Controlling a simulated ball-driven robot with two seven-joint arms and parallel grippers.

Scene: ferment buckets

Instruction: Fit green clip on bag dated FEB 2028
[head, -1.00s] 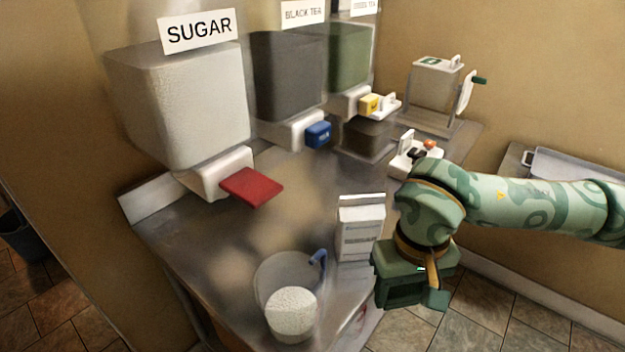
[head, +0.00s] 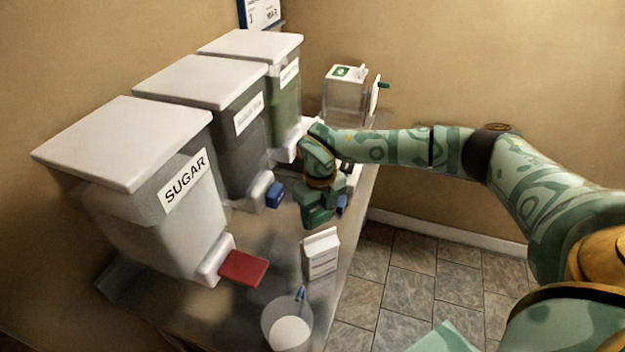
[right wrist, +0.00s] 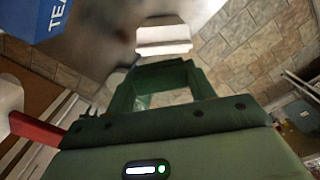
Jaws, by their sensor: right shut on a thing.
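A white bag (head: 321,255) stands upright near the table's right edge; its printed date is too small to read. It appears as a pale block at the top of the right wrist view (right wrist: 163,38). My right gripper (head: 318,212) is behind the bag, near the blue tap, and apart from the bag. In the right wrist view its fingers (right wrist: 160,85) stand apart, with a green bar across their tips that looks like the green clip. Its outline blends with the green fingers. A small blue patch (head: 341,205) shows beside the gripper; I cannot tell what it is. My left gripper is out of view.
The sugar bin (head: 150,225) with its red tap (head: 243,267) and a dark bin with a blue tap (head: 275,195) line the left. A pitcher (head: 287,325) with white contents stands in front of the bag. A clear box (head: 345,95) is at the back. Floor lies right.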

